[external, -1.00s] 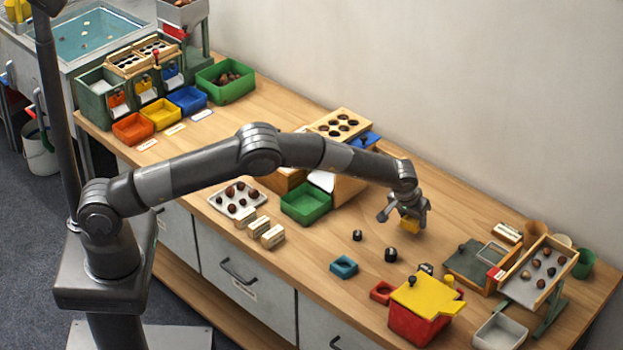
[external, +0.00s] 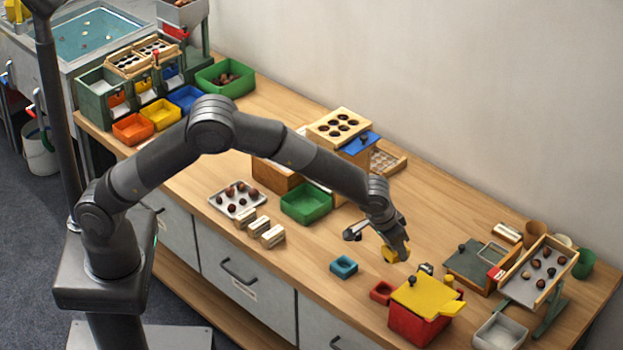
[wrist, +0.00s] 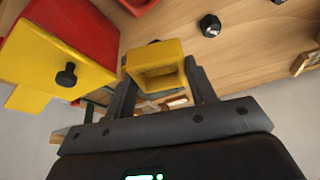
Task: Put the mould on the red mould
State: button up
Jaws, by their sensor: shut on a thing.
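The yellow mould (external: 389,255) is a small hollow square block, held tilted above the table. My gripper (external: 396,250) is shut on it; in the wrist view the yellow mould (wrist: 150,52) sits between my two fingers (wrist: 160,72) with its opening showing. The red mould (external: 382,291) lies on the table just left of the red box, below and slightly left of my gripper. Part of the red mould (wrist: 136,4) shows at the top edge of the wrist view. The held mould is apart from it.
The red box with a yellow lid (external: 421,296) stands close to the red mould; its lid has a black knob. A blue mould (external: 344,266) lies to the left. A sloped tray (external: 515,287) stands at the right. A green bin (external: 306,213) is farther back.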

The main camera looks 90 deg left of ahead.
jog(key=s+d+r+m+h, duration=0.2)
jog(key=s+d+m, duration=0.5)
jog(key=d, duration=0.5)
jog(key=n, duration=0.1)
send_over(388, 289)
jog(key=s, duration=0.2)
jog(key=shift+t, duration=0.4)
jog(key=f, duration=0.7)
jog(key=shift+w+f, duration=0.15)
jog(key=shift+w, duration=0.1)
jog(key=shift+f, duration=2)
jog(key=shift+f, duration=0.1)
jog(key=o, duration=1)
